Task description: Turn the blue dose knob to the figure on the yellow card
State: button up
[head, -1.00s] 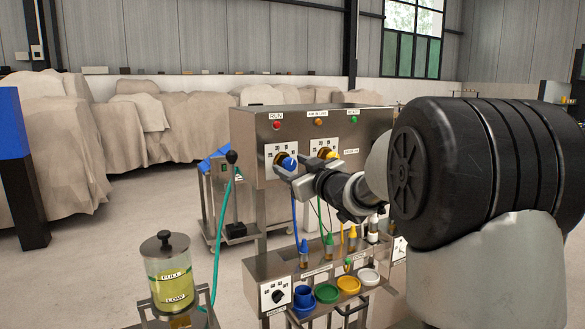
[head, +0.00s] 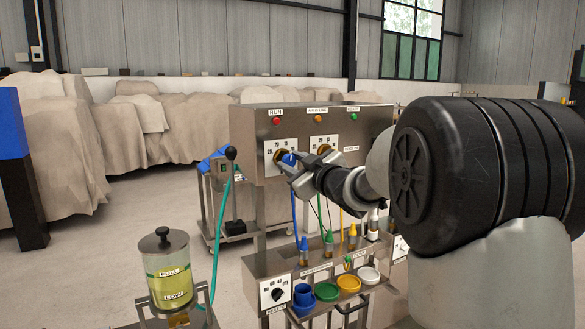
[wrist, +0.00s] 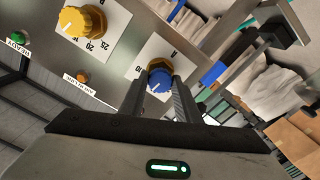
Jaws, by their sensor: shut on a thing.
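The blue dose knob (head: 289,159) is on the left dial of the steel machine's upright panel. In the wrist view the blue knob (wrist: 159,79) sits between the two fingers, with a brown-gold collar behind it. My gripper (wrist: 159,88) is shut on the knob, one finger on each side. In the head view my gripper (head: 288,166) reaches in from the right and covers part of the dial. The white dial plate (head: 271,150) carries printed figures; the knob's exact setting is not clear. I cannot make out a yellow card with a figure.
Below are coloured cups, including a green one (head: 327,292), and upright nozzles. A clear tank (head: 168,270) stands at front left.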

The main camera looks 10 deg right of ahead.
jog(key=n+b, duration=0.2)
jog(key=n, duration=0.3)
jog(key=shift+b, duration=0.4)
dwell(0.3)
jog(key=o, duration=1)
jog(key=shift+o, duration=0.2)
jog(key=p+v, duration=0.2)
jog(key=v, duration=1.5)
jog(key=shift+s, duration=0.25)
jog(key=shift+r, duration=0.15)
